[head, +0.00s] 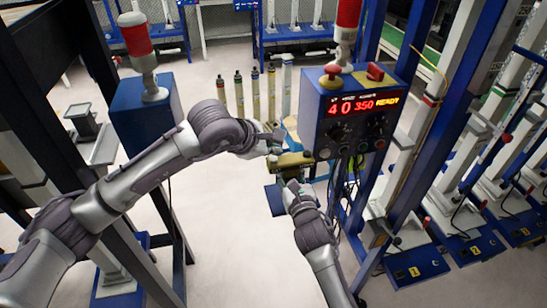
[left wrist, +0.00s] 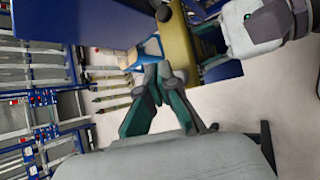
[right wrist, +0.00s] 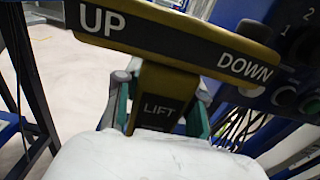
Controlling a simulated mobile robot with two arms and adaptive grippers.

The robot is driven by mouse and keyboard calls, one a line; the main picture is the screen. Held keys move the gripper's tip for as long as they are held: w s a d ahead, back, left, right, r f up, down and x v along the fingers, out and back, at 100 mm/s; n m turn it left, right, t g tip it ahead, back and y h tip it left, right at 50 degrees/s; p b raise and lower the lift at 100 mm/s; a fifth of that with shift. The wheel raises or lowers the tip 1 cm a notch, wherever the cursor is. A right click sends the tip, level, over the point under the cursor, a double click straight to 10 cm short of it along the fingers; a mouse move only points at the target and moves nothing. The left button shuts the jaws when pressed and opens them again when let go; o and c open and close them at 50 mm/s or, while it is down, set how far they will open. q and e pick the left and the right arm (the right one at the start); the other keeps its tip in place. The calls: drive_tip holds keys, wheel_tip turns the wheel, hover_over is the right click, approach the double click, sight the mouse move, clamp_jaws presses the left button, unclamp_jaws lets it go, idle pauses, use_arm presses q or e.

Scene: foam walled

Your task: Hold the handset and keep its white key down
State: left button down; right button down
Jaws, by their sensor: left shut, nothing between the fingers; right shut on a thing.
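The handset is yellow with a dark face lettered UP, DOWN and LIFT; it fills the upper right wrist view (right wrist: 165,45). In the head view the handset (head: 293,160) shows small between my two grippers. My right gripper (right wrist: 160,105) is shut on its narrow LIFT stem, one finger on each side. My left gripper (head: 277,141) is shut and empty beside the handset's upper end. In the left wrist view its fingertips (left wrist: 160,72) are close to the yellow body (left wrist: 180,45); I cannot tell whether they touch. I cannot make out the white key.
A blue control box (head: 350,115) with a red display reading READY stands just right of the grippers, cables hanging below. A blue post (head: 400,150) stands beside it. Several yellow-and-grey cylinders (head: 255,95) stand behind. The pale floor at lower left of centre is clear.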

sight(272, 160)
use_arm(q)
drive_tip(key=shift+r, duration=2.55)
use_arm(e)
drive_tip(key=c, duration=0.6)
unclamp_jaws()
